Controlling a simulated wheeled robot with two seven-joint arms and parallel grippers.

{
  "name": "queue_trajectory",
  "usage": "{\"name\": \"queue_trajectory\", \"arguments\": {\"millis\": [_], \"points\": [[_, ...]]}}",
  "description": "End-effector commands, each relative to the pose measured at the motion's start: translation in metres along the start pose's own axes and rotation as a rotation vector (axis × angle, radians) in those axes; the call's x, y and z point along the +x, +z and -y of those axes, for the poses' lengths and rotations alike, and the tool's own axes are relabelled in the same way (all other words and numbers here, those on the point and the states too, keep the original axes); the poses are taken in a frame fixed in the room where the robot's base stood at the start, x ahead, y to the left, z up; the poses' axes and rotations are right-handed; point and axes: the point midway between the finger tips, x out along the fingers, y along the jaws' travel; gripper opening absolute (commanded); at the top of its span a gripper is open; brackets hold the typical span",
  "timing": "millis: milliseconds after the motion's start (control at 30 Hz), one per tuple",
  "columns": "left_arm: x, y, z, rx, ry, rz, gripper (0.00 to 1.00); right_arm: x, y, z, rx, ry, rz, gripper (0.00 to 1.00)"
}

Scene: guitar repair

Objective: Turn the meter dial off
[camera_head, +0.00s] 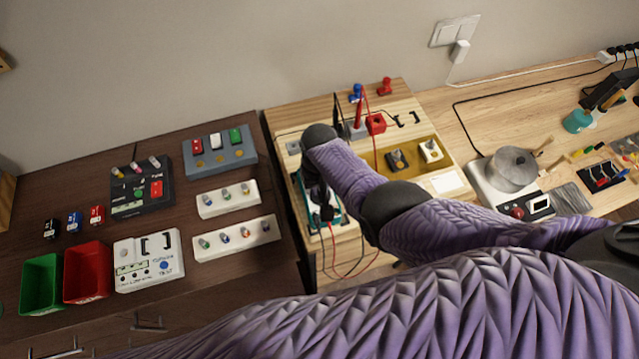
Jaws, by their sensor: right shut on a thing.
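The meter (345,217) is a teal and white device on the light wooden board. Only its edges show, because my right forearm and hand cover most of it. My right gripper (325,209) is black and points down over the meter. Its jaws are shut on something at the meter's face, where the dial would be. The dial itself is hidden, so I cannot tell its setting. Red and black leads (333,248) run from the meter's lower side. My left gripper is not in view.
Test leads and a red block (375,123) stand behind the meter. A yellow tray (432,150) lies right of my forearm. A hot plate with a pot (513,169) is farther right. The dark table (90,170) at left holds switch panels and bins.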

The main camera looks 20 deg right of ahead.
Motion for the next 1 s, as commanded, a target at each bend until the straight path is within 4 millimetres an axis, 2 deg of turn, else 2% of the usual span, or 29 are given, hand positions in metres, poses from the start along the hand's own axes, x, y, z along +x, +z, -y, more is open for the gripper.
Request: {"name": "queue_trajectory", "arguments": {"millis": [233,267,400,433,667,733,1000], "points": [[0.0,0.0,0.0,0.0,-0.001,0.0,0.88,0.001,0.001,0.0,0.001,0.0,0.002,0.0],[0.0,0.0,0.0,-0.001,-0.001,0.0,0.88,0.001,0.001,0.0,0.001,0.0,0.002,0.2],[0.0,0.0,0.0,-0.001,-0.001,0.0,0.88,0.001,0.001,0.0,0.001,0.0,0.001,0.5],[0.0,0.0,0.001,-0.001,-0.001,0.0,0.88,0.0,0.001,0.0,0.001,0.0,0.001,0.54],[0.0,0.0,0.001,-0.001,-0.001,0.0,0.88,0.0,0.0,0.0,0.001,0.0,0.0,0.54],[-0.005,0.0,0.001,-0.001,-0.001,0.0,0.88,-0.006,0.0,0.0,0.001,0.0,0.0,0.54],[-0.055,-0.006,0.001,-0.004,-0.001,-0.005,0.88,-0.075,0.0,0.0,0.001,-0.001,-0.002,0.54]]}}
